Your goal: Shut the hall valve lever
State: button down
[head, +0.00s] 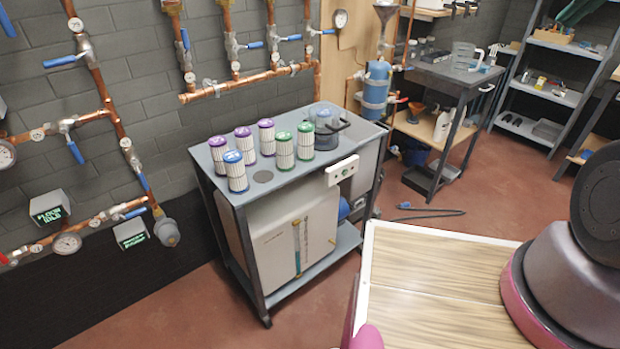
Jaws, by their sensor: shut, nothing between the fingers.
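Several blue valve levers sit on copper pipes on the grey block wall at the left and top. One lever (60,62) at the upper left lies roughly level. A lever (75,153) below it hangs down at a slant. Along the upper pipe row, one lever (185,38) stands upright, and others (255,45), (291,37) lie nearly level. Small round tags are on the pipes, but their words are too small to read, so I cannot tell which lever is the hall one. My gripper is not in view.
A grey cart (262,192) with several filter cartridges and a clear container stands before the wall. A display reading "FLOOR IDLE" (50,207) and a second display (131,234) are at the lower left. A workbench (445,75) and shelves (560,50) stand behind.

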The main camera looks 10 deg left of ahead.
aim_at(187, 57)
jog(key=u, duration=1.5)
jog(key=i+j+u, duration=0.15)
jog(key=i+j, duration=0.65)
